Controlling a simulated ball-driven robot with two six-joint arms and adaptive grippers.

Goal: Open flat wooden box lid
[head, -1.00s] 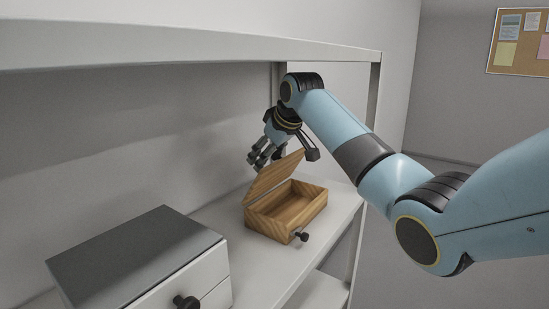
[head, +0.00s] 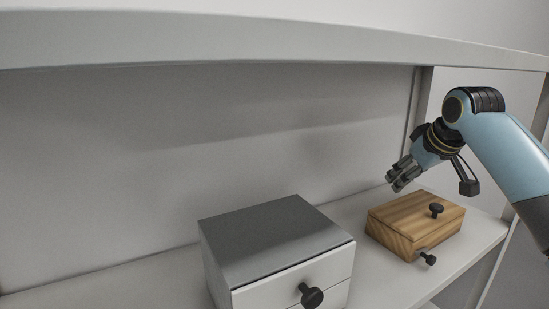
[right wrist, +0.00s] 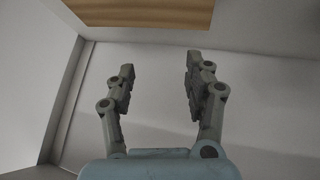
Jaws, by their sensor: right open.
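The flat wooden box (head: 398,240) stands on the shelf at the right in the head view. Its lid (head: 412,213) lies down on it, closed, with a black knob (head: 436,210) on top. A second black knob (head: 428,258) sticks out at its front. My right gripper (head: 399,176) is open and empty, above and behind the box's back left edge, apart from the lid. In the right wrist view the open fingers (right wrist: 160,75) have nothing between them, and a strip of wood (right wrist: 150,10) shows at the top edge. My left gripper is out of view.
A small grey-topped cabinet (head: 275,235) with white drawers and a black knob (head: 311,296) stands left of the box. An upper shelf board (head: 250,40) runs overhead, and a post (head: 417,100) stands behind. Bare shelf (head: 350,212) lies between cabinet and box.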

